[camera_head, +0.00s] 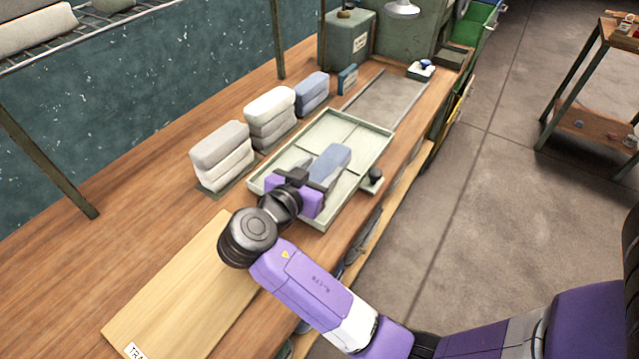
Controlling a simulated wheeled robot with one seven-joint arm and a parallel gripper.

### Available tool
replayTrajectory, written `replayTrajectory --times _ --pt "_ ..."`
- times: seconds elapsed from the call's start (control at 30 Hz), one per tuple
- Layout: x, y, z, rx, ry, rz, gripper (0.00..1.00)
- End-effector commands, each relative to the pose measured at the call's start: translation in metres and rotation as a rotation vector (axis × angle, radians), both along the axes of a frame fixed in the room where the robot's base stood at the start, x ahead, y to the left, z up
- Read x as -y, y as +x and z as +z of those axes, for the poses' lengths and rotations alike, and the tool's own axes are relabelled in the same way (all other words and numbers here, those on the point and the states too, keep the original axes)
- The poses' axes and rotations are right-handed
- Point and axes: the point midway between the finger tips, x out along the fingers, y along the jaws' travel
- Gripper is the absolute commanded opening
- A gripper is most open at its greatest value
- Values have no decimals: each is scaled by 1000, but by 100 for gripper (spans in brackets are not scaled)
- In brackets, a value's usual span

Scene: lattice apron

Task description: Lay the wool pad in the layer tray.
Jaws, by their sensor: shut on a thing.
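The layer tray (330,127) is a pale green, shallow tray split by low ribs into compartments, standing on the wooden bench. My gripper (318,178) is over the near part of the tray and shut on a blue-grey pad (333,160). The pad reaches forward from the fingers over the tray's right side. I cannot tell whether it touches the tray floor or hangs just above it. Left of the tray stand stacks of folded pads: a grey stack (222,158), a white stack (270,115) and a blue stack (312,90). No label shows which is wool.
A small black knob (372,178) stands by the tray's right edge. A pale board (180,290) lies on the near bench. The bench edge drops to open floor at right.

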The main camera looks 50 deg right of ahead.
Motion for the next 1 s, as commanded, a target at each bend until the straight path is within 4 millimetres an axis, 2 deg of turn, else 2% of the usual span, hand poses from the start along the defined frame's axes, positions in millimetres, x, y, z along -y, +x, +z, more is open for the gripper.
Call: replayTrajectory --times 0.17,0.43,0.87,0.9,1.0 --pt "0 0 -13 -1 -1 0 16" --pt "0 0 -47 -2 -1 1 16" --pt "0 0 -55 1 -1 1 16" --pt "0 0 -54 1 0 1 59" --pt "0 0 -53 0 0 1 78"
